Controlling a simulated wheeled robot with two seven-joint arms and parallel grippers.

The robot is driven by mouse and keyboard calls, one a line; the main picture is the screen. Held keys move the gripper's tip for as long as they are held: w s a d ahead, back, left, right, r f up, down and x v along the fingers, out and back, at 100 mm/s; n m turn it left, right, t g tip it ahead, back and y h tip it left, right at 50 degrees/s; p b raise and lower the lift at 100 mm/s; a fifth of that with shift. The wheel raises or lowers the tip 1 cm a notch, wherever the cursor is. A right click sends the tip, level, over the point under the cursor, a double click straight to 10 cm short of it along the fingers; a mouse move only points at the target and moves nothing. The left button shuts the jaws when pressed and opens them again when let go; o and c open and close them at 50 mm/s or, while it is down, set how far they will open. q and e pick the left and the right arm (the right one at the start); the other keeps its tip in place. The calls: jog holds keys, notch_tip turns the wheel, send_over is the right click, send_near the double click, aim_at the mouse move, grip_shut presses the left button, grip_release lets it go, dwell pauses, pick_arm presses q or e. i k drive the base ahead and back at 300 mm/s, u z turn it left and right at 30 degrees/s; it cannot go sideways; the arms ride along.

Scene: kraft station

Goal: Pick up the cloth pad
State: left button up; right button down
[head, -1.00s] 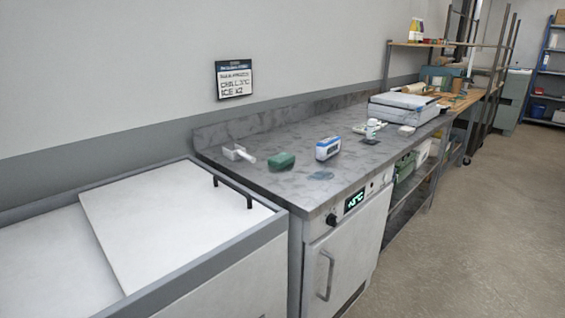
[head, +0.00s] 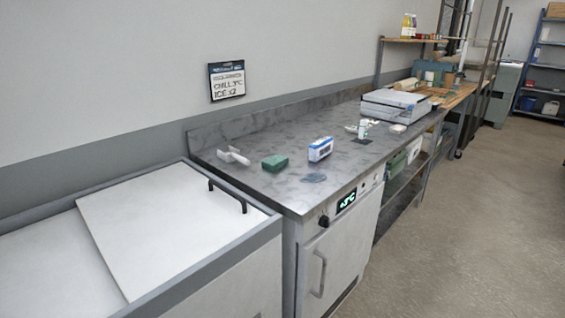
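Two things on the grey worktop (head: 240,190) could be the cloth pad, and I cannot tell which from here. One is a small green block-like pad (head: 275,162) near the worktop's left end. The other is a thin, flat blue-grey patch (head: 314,178) near the front edge, right of the green one. Neither of my grippers is in the head view.
A white scoop-like tool (head: 233,156) lies left of the green pad, and a blue-and-white box (head: 320,149) stands right of it. A white-lidded chest (head: 150,235) adjoins the worktop at left. Open floor (head: 460,220) lies to the right.

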aim_at(274, 162)
jog(key=z, duration=1.45)
jog(key=i, duration=3.35)
jog(key=u, duration=1.3)
